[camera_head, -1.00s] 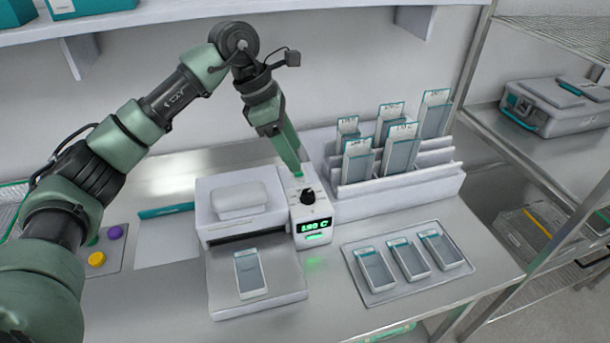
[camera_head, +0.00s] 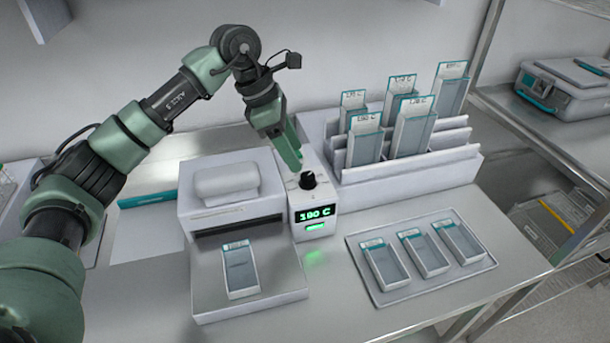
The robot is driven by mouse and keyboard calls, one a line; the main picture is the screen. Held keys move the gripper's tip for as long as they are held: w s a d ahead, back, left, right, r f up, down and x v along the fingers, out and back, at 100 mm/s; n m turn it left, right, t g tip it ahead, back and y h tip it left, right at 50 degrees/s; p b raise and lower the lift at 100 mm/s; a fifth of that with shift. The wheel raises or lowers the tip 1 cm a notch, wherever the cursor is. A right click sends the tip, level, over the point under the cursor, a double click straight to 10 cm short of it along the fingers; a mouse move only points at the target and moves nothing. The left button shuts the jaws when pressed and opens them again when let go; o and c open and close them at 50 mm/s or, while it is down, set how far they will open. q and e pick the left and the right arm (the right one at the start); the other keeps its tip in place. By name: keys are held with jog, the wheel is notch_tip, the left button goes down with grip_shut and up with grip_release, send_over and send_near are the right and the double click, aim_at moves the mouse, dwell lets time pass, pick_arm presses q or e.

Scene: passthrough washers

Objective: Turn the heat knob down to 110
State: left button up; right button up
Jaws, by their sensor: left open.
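The black heat knob (camera_head: 307,181) stands on top of the white control box (camera_head: 309,195). The green display (camera_head: 314,214) on its front seems to read 190 C. My left gripper (camera_head: 293,164) is open, pointing down just behind and slightly left of the knob. No contact with the knob shows, and its finger gap is hard to see from this angle. My right gripper is out of view.
Left of the control box is a white sealer-like device (camera_head: 228,184) with a teal-topped pouch (camera_head: 240,270) on its front plate. A rack (camera_head: 420,165) of pouches stands behind right. A tray (camera_head: 378,298) holds three more pouches at the right front.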

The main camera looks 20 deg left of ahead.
aim_at(307, 175)
pick_arm(q)
jog(key=p+x, duration=0.1)
jog(key=x, duration=0.5)
jog(key=shift+d+r+p, duration=0.1)
jog(key=shift+d+p, duration=0.05)
jog(key=shift+p, duration=0.25)
jog(key=shift+d+f, duration=0.1)
jog(key=shift+f, duration=0.25)
grip_shut()
